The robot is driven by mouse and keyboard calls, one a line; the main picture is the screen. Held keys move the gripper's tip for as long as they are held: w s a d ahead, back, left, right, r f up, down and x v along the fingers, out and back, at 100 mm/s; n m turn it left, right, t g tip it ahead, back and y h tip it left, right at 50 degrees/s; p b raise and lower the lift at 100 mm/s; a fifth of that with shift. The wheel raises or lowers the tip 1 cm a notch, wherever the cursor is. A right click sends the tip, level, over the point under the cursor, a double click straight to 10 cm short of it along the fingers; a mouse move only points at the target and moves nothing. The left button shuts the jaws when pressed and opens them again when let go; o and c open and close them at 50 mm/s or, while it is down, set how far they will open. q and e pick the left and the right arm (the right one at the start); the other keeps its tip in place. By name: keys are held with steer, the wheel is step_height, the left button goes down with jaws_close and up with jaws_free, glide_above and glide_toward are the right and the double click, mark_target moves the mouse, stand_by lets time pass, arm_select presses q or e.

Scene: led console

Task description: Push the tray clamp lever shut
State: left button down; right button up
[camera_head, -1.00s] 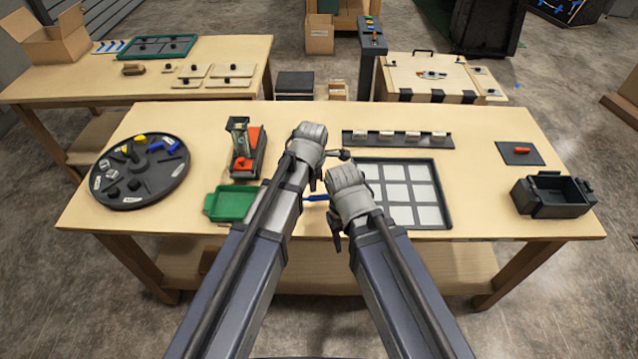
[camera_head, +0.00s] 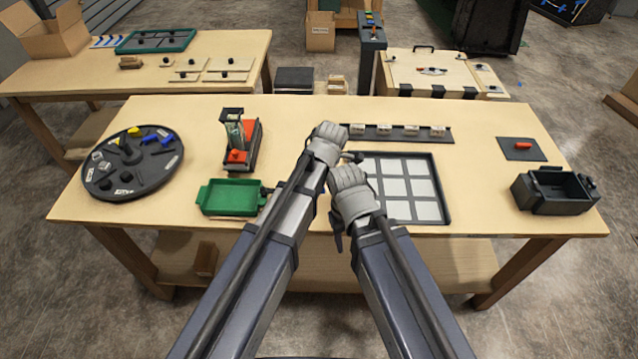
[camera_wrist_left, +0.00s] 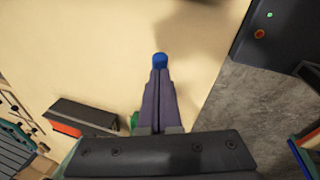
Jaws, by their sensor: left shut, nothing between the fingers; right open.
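The gridded dark-framed tray (camera_head: 436,200) lies at the table's front middle, right of my grippers. In the head view I cannot make out the clamp lever; my left arm and both grippers cover the area left of the tray. In the left wrist view my left gripper (camera_wrist_left: 159,92) is shut and empty over the table. A small blue piece (camera_wrist_left: 160,60) shows right at its fingertips; I cannot tell whether it is the lever's handle. In the head view the left gripper (camera_head: 326,143) is near the tray's back-left corner. My right gripper (camera_head: 350,192) is open beside the tray's left edge, its fingers mostly hidden.
A green bin (camera_head: 231,197), a red-and-black device (camera_head: 240,145) and a round dark turntable (camera_head: 133,165) stand to the left. A dark rail (camera_head: 425,134) with several white blocks lies behind the tray. A black bin (camera_head: 553,190) stands at right. Both arms are close together.

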arm_select(q)
steer(key=shift+d+f, duration=0.15)
steer(key=shift+f, duration=0.05)
arm_select(e)
steer(key=shift+d+f, duration=0.15)
steer(key=shift+f, duration=0.05)
stand_by(0.4)
